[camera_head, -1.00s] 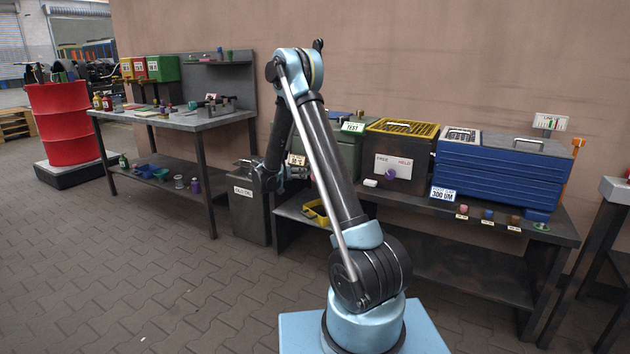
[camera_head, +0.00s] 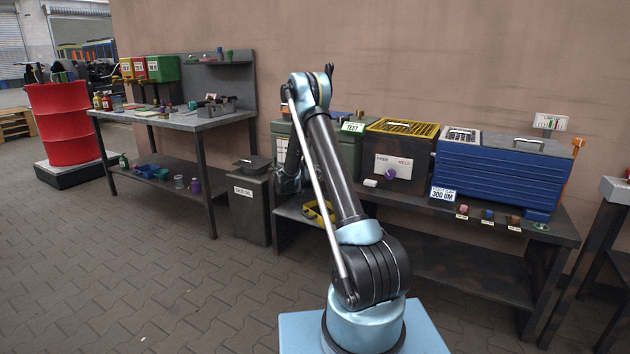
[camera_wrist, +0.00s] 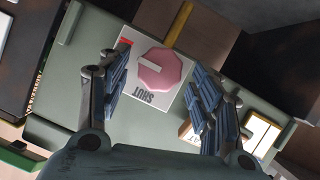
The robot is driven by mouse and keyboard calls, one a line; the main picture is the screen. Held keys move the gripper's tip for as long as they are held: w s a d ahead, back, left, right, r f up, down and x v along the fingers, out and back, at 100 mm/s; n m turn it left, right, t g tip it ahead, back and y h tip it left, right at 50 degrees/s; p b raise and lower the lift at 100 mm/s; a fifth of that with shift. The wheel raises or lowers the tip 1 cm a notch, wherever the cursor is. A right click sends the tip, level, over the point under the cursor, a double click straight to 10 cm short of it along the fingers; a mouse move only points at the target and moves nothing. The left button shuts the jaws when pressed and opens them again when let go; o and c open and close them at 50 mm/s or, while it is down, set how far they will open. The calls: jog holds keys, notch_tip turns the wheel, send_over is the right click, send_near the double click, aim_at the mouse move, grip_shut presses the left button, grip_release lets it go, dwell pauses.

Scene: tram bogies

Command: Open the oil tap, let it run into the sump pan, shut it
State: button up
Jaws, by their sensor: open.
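In the wrist view a pink octagonal knob (camera_wrist: 162,70) with a pale bar across it sits on a white plate (camera_wrist: 150,102) that reads SHUT, upside down in this view. The plate is on a grey-green housing (camera_wrist: 75,75). My gripper (camera_wrist: 160,76) is open, with one finger on each side of the knob; I cannot tell whether they touch it. In the head view the green housing (camera_head: 347,155) is partly hidden behind my arm, and my gripper is hidden too. A yellow tray (camera_head: 318,212), possibly the sump pan, shows partly on the lower shelf.
A dark bin (camera_head: 250,208) with a white label stands on the floor left of the bench. Right of the housing are a box with a purple knob (camera_head: 390,173) and a blue drawer unit (camera_head: 500,178). The floor in front is clear.

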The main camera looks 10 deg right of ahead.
jog(key=shift+x, duration=1.45)
jog(key=c, duration=1.1)
